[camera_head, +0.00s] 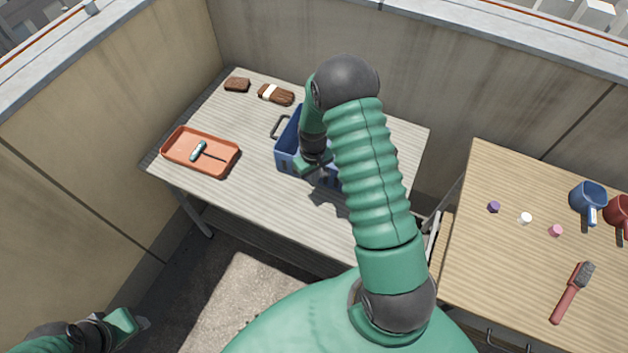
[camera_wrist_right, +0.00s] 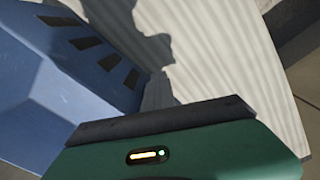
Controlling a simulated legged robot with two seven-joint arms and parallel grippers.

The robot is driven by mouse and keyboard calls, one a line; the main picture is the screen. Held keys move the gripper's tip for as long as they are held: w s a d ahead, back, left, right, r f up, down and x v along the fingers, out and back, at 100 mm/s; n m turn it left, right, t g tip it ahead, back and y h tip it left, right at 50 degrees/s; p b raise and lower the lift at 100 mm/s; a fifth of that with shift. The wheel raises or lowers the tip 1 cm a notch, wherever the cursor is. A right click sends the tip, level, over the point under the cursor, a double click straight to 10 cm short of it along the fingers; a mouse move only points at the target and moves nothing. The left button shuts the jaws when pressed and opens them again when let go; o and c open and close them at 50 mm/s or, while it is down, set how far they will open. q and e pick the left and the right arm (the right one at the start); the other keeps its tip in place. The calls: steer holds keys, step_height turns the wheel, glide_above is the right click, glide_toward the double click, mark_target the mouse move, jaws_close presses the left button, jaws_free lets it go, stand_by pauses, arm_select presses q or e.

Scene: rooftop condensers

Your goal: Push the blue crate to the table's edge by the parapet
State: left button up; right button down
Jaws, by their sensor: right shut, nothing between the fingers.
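The blue crate (camera_head: 288,158) stands on the grey slatted table (camera_head: 240,205), and my right arm hides much of it. The parapet (camera_head: 280,40) rises behind the table's far edge. My right gripper (camera_head: 324,177) is shut and empty at the crate's near side. In the right wrist view the slotted blue crate wall (camera_wrist_right: 60,70) fills the left, close beside the gripper (camera_wrist_right: 165,120); I cannot tell whether they touch. My left gripper (camera_head: 130,322) is low at the left, off the table; its jaws are unclear.
An orange tray (camera_head: 175,160) with a small tool lies left on the table. A brown block (camera_head: 237,85) and a banded brush-like block (camera_head: 276,94) lie by the far edge. A wooden table (camera_head: 500,260) with mugs stands right.

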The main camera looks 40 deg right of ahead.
steer(key=shift+w+d+f+b, duration=0.1)
steer(key=shift+w+d+b, duration=0.25)
steer(key=shift+d, duration=0.95)
steer(key=shift+w+d+r+b, duration=0.15)
steer(key=shift+w+d, duration=0.45)
steer(key=shift+d, duration=0.75)
steer(key=shift+w+d+f+b, duration=0.2)
steer(key=shift+w+d, duration=0.25)
steer(key=shift+d, duration=0.85)
steer(key=shift+w+d+b, duration=0.35)
steer(key=shift+d, duration=0.6)
steer(key=shift+w+d+b, duration=0.35)
steer(key=shift+w+d, duration=0.05)
steer(key=shift+d, duration=0.6)
steer(key=shift+w+d+b, duration=0.35)
steer(key=shift+d, duration=0.6)
steer(key=a+r+p, duration=0.1)
steer(key=s+a+r+p, duration=0.1)
steer(key=a+p, duration=0.1)
steer(key=shift+s+a+r, duration=0.15)
steer(key=shift+a+r, duration=0.05)
steer(key=shift+a, duration=0.05)
steer(key=shift+a+p, duration=0.2)
steer(key=shift+p, duration=0.1)
steer(key=shift+f, duration=0.1)
